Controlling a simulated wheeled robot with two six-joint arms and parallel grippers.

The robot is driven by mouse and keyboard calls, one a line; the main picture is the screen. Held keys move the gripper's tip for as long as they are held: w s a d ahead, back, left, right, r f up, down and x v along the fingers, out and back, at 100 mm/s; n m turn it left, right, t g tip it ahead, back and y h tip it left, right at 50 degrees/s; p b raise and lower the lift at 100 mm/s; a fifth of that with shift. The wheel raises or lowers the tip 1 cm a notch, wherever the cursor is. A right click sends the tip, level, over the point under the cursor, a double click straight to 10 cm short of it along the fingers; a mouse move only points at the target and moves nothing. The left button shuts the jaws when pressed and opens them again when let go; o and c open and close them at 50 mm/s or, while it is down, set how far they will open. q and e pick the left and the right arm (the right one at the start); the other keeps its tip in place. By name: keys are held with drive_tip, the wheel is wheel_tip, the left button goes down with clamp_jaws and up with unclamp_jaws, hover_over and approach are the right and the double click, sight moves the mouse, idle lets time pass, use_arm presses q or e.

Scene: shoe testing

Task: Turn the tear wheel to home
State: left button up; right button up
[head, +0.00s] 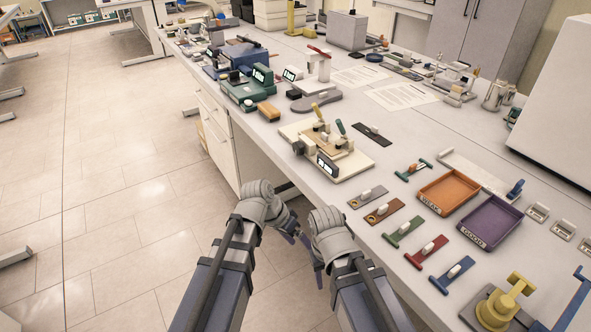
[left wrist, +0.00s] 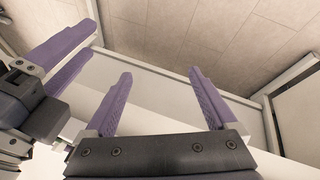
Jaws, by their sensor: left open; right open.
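A cream-based bench device (head: 356,166) with a small display and green-tipped levers stands near the table's front edge in the head view. A dark round knob (head: 298,147) on its left side looks like the tear wheel; its marking is too small to read. My left gripper (head: 288,232) is open and empty, in front of the table edge and apart from the device. In the left wrist view its two purple fingers (left wrist: 160,75) are spread with nothing between. My right gripper (head: 318,268) is open and close beside it; its fingers also show at the left of the wrist view.
Right of the device lie several coloured strips, an orange tray (head: 421,199) and a purple tray (head: 461,239). A yellow fixture (head: 497,309) stands at the near right.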

use_arm(q)
drive_tip(key=w+a+f+m+t+h+b, duration=0.1)
drive_tip(key=w+t+h+b, duration=0.1)
drive_tip(key=w, duration=0.3)
drive_tip(key=w+a+m+t+h+b, duration=0.1)
drive_tip(key=w+a+h+b, duration=0.15)
drive_tip(key=w, duration=0.35)
drive_tip(key=m+t+h+b, duration=0.1)
drive_tip(key=m+t+h, duration=0.2)
drive_tip(key=t+h, duration=0.3)
approach(296, 150)
drive_tip(key=t+y, duration=0.1)
drive_tip(key=shift+s+x, duration=0.2)
drive_tip(key=shift+x, duration=4.1)
use_arm(e)
wheel_tip(296, 150, down, 8)
drive_tip(key=shift+f, duration=0.15)
use_arm(q)
drive_tip(key=shift+d, duration=0.2)
drive_tip(key=c, duration=1.4)
